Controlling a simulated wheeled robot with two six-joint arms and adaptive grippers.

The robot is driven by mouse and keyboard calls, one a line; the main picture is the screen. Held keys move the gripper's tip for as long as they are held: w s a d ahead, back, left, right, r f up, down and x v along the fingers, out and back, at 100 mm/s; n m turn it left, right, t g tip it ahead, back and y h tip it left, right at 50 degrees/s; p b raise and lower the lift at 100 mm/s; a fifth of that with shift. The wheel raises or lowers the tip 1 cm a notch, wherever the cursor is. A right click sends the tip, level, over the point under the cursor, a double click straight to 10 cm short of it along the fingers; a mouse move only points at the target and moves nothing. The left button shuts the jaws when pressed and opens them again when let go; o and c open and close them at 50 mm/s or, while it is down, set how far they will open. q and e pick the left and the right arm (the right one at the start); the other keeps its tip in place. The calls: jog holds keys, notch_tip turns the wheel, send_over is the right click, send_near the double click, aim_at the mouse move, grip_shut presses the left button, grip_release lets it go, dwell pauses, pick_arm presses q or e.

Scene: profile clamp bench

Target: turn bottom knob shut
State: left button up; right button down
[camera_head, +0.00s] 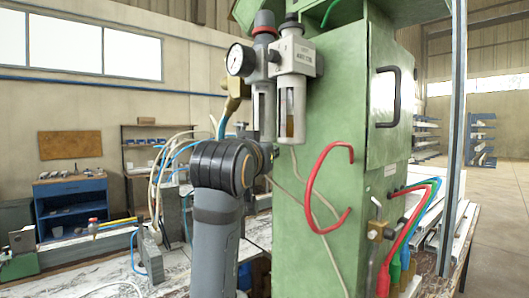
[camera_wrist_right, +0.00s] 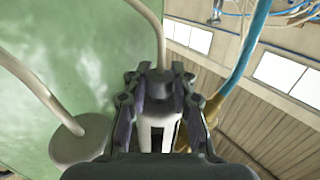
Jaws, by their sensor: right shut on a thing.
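In the head view a filter-regulator unit is mounted on the green cabinet, with a pressure gauge (camera_head: 240,60), a red-capped top knob (camera_head: 265,22) and two bowls, the right one (camera_head: 292,108) with a clear window. The bottom knob cannot be made out in the head view; my grey arm covers the area below the left bowl (camera_head: 264,112). In the right wrist view my right gripper (camera_wrist_right: 158,78) is shut, its dark fingers close together around what seems to be the bottom knob, mostly hidden between them. A pale thin tube rises beyond the fingertips. My left gripper is not in view.
The green cabinet (camera_head: 325,215) stands close to my right arm, with a red hose loop (camera_head: 318,190) and a black handle (camera_head: 388,97). In the wrist view a pale cable meets a beige disc (camera_wrist_right: 82,138), and a blue hose (camera_wrist_right: 245,50) hangs at right.

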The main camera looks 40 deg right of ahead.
jog(key=shift+f+n+t+y, duration=0.1)
jog(key=shift+n+t+y, duration=0.3)
jog(key=shift+t, duration=0.1)
dwell(1.3)
jog(key=c, duration=1.1)
grip_release()
